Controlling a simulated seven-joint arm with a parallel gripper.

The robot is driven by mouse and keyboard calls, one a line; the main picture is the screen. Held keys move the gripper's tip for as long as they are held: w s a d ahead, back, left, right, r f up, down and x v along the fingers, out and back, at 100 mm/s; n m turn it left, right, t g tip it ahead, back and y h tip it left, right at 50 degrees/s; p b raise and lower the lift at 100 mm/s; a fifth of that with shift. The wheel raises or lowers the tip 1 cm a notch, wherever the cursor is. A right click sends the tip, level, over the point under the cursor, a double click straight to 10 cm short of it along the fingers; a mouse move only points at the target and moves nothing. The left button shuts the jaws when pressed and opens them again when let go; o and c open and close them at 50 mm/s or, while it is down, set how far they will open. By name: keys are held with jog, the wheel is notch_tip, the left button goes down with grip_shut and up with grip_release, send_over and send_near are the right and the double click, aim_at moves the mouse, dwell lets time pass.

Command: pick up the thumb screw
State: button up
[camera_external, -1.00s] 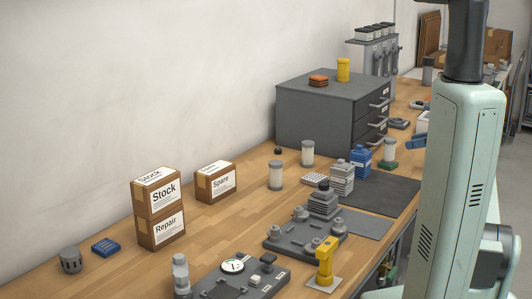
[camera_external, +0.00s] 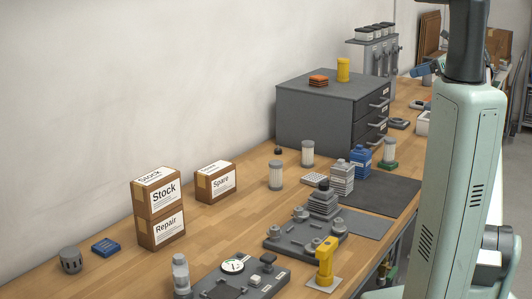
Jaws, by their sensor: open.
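No thumb screw can be picked out for certain. A small dark knob-like piece (camera_external: 278,150) stands on the bench at the front left of the grey drawer cabinet; it is too small to identify. My arm fills the right side and hides part of the bench.
The grey drawer cabinet (camera_external: 314,115) stands by the wall. Labelled boxes (camera_external: 160,233), pale cylinders (camera_external: 275,176), a dark fixture plate (camera_external: 285,247) and a yellow stand (camera_external: 325,262) occupy the bench. Bare wood shows between the boxes and the fixture plate.

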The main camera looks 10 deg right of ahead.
jog(key=w+a+f+n+g+h, duration=0.1)
jog(key=w+a+n+g, duration=0.1)
jog(key=w+a, duration=0.3)
jog(key=w+a+n+g+h, duration=0.1)
jog(key=w+a+n+g, duration=0.1)
jog(key=w+a+n, duration=0.2)
jog(key=w+a+f+n+g+h, duration=0.1)
jog(key=w+a+n+g, duration=0.1)
jog(key=w+a, duration=0.6)
jog(key=shift+a+f+n+h, duration=0.1)
jog(key=shift+f+n+h, duration=0.2)
jog(key=shift+n, duration=0.1)
jog(key=w+a+n+g+h, duration=0.2)
jog(key=w+a+n+h, duration=0.3)
jog(key=a, duration=0.7)
jog(key=n+g, duration=0.1)
jog(key=n, duration=0.2)
send_over(278, 150)
notch_tip(278, 150, down, 15)
jog(key=shift+h, duration=0.4)
notch_tip(278, 150, down, 9)
jog(key=shift+w+d+f, duration=0.1)
jog(key=shift+w+f, duration=0.05)
jog(key=shift+f, duration=1.2)
jog(key=shift+w+f, duration=0.15)
jog(key=shift+f, duration=1.2)
